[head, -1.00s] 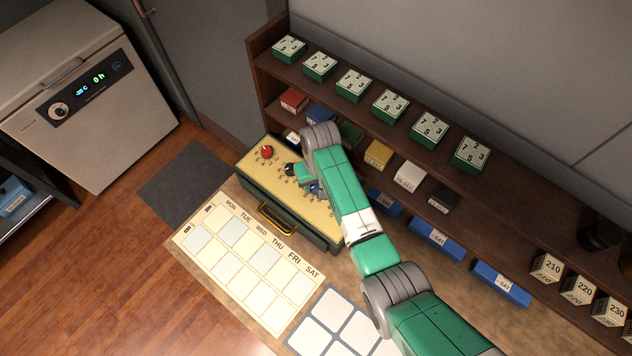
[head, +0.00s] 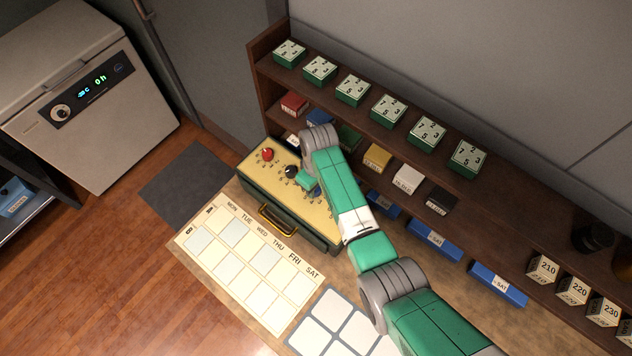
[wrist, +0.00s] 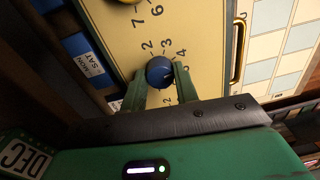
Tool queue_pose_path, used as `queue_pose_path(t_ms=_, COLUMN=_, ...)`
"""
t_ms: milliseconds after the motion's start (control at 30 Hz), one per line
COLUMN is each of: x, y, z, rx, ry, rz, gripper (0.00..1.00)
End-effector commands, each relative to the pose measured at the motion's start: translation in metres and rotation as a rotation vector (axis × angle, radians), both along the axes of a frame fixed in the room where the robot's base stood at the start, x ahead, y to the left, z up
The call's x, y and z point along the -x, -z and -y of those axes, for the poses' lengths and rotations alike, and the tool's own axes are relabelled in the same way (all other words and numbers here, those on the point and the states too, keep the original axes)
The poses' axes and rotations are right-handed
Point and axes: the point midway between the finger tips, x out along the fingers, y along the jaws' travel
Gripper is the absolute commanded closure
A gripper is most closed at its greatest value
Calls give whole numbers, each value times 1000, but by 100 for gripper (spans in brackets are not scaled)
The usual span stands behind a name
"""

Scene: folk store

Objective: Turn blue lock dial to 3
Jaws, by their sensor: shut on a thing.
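The lock box (head: 255,198) has a yellow top with a red dial (head: 267,154), a black dial (head: 291,171) and more dials partly hidden by my arm. In the wrist view the blue dial (wrist: 158,67) sits on the yellow panel with printed numbers around it, 2, 3 and 4 among them. My gripper (wrist: 160,78) is shut on the blue dial, one finger on each side. Which number the dial's mark points to is too small to tell. In the head view my gripper (head: 307,182) is over the box and largely covers the blue dial.
A gold handle (head: 277,220) is on the box's front. A weekday chart (head: 250,262) lies before it. A dark shelf (head: 480,190) behind holds green number blocks (head: 389,109) and coloured boxes. Blue bins (head: 436,240) stand right of my arm. A dark mat (head: 187,185) lies left.

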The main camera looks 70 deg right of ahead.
Motion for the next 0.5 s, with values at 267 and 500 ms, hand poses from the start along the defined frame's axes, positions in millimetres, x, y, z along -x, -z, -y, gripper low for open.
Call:
queue_pose_path(t_ms=267, x=-1, y=-2, z=0, rx=0, ry=-261, rz=0, gripper=93)
queue_pose_path(t_ms=500, x=-1, y=-2, z=0, rx=0, ry=-485, rz=1, gripper=93)
